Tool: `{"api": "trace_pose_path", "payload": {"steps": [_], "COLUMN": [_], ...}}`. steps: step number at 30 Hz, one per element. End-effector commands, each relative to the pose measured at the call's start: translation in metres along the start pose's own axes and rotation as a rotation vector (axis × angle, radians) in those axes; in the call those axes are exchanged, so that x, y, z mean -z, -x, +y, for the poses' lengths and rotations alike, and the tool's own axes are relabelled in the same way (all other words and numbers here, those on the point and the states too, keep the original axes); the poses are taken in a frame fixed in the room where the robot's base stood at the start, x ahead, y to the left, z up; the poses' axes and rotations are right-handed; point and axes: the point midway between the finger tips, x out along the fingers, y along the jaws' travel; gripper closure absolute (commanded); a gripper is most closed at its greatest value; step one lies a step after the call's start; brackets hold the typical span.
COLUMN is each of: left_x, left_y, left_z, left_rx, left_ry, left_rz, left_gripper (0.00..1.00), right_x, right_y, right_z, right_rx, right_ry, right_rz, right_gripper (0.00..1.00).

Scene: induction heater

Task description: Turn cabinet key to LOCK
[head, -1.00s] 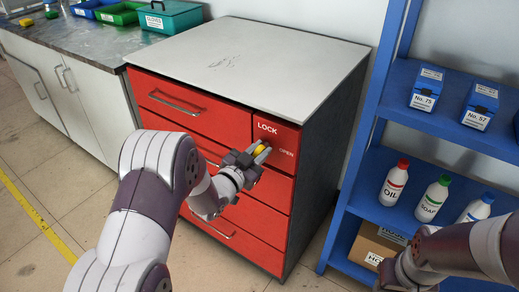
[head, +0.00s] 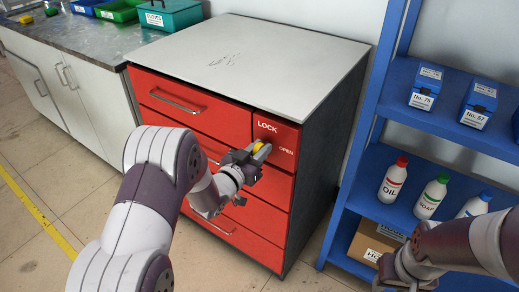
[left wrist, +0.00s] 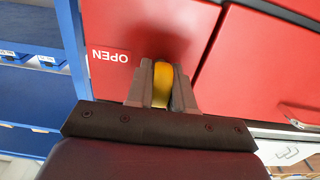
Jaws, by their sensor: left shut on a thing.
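The red cabinet (head: 215,235) has a grey top and a small lock panel at its upper right, with the word LOCK (head: 267,127) above and OPEN (head: 287,151) to the right. The yellow key (head: 259,147) sits on this panel, partly hidden by my fingers. My left gripper (head: 256,152) is shut on the key. In the left wrist view the yellow key (left wrist: 162,85) stands between the two fingers, with the OPEN label (left wrist: 110,55) to the left; the LOCK label is not seen there. My right gripper (head: 388,278) is low at the right, its fingers not clear.
A blue shelf (head: 345,200) with bottles and blue boxes stands close to the right of the cabinet. A grey workbench (head: 90,40) with a teal box (head: 168,15) is at the left. Drawer handles (head: 178,103) stick out from the red front. Floor is clear before the cabinet.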

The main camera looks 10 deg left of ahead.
Motion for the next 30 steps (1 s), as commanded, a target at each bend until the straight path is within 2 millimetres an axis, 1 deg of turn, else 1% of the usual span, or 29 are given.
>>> {"api": "trace_pose_path", "payload": {"steps": [3, 4, 5, 6, 13, 16, 17, 20, 21, 25, 27, 30], "left_x": [-0.002, -0.002, -0.002, -0.002, -0.001, 0.000, 0.000, 0.000, 0.001, 0.000, 0.000, -0.001], "left_y": [0.001, 0.001, 0.001, 0.001, 0.001, 0.009, 0.013, 0.038, 0.050, 0.086, 0.101, 0.117], "left_z": [0.000, 0.000, 0.001, 0.000, 0.000, 0.000, -0.001, -0.001, -0.001, -0.001, -0.001, -0.001], "left_rx": [0.000, 0.000, 0.000, 0.000, 0.000, 0.001, 0.002, 0.004, 0.005, 0.005, 0.004, 0.004], "left_ry": [0.003, 0.003, 0.003, 0.002, 0.001, 0.001, 0.001, 0.001, 0.002, 0.003, 0.002, 0.002], "left_rz": [-0.005, -0.005, -0.005, -0.005, -0.002, -0.002, -0.002, -0.004, -0.004, -0.004, -0.003, -0.004], "left_gripper": [1.00, 0.68, 0.59, 0.57, 0.57, 0.57, 0.57, 0.57, 0.57, 0.57, 0.57, 0.57], "right_x": [0.000, 0.000, 0.000, 0.000, 0.000, 0.000, 0.000, 0.001, 0.001, 0.001, 0.001, 0.001], "right_y": [0.000, 0.000, 0.000, 0.000, 0.000, 0.001, 0.002, 0.004, 0.006, 0.008, 0.009, 0.010], "right_z": [0.000, 0.000, 0.000, 0.000, 0.000, 0.000, 0.000, 0.000, 0.000, 0.000, 0.000, 0.000], "right_rx": [0.000, 0.000, 0.000, 0.000, 0.000, 0.000, 0.000, 0.000, 0.000, 0.000, 0.000, 0.000], "right_ry": [0.000, 0.000, 0.000, 0.000, 0.000, 0.000, 0.000, 0.000, 0.000, 0.000, 0.000, 0.000], "right_rz": [0.000, 0.000, 0.000, 0.000, 0.000, 0.000, 0.000, 0.000, 0.000, 0.000, 0.000, 0.000], "right_gripper": [0.57, 0.57, 0.57, 0.57, 0.57, 0.57, 0.57, 0.57, 0.57, 0.57, 0.57, 0.57]}}
